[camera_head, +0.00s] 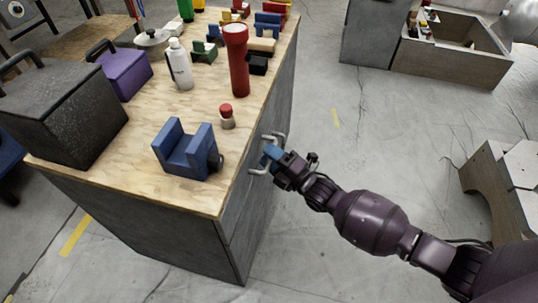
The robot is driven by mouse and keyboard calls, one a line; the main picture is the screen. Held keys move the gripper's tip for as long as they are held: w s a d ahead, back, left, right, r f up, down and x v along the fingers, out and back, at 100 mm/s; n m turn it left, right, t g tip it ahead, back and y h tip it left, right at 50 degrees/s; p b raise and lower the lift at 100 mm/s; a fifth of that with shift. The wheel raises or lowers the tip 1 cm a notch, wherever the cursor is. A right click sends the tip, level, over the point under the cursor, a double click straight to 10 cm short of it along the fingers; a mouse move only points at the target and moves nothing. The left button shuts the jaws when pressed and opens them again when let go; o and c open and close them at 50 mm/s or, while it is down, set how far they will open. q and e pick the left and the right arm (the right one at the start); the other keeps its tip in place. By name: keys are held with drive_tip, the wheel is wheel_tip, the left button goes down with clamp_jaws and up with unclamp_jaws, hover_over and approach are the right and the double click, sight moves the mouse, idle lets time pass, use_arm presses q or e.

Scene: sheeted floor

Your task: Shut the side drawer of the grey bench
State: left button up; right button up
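The grey bench (185,225) has a plywood top and stands at the left and centre. Its right side face carries a pale metal bar handle (281,136) of the side drawer. The drawer front looks about flush with that side, but my gripper and the steep angle make any small gap hard to tell. My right gripper (270,155) comes in from the right and is at the handle, its blue fingertips overlapping it. I cannot tell whether the fingers grip the bar or only touch it. My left gripper is not in view.
On the bench top stand a blue V-shaped block (184,155), a red flashlight (238,65), a white bottle (180,65), a black box (65,110) and a purple box (124,72).

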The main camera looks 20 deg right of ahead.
use_arm(q)
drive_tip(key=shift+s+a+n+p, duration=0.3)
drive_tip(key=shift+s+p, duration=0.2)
drive_tip(key=shift+p, duration=0.3)
use_arm(e)
drive_tip(key=v, duration=1)
drive_tip(key=shift+s, duration=0.15)
drive_tip(key=shift+d, duration=0.15)
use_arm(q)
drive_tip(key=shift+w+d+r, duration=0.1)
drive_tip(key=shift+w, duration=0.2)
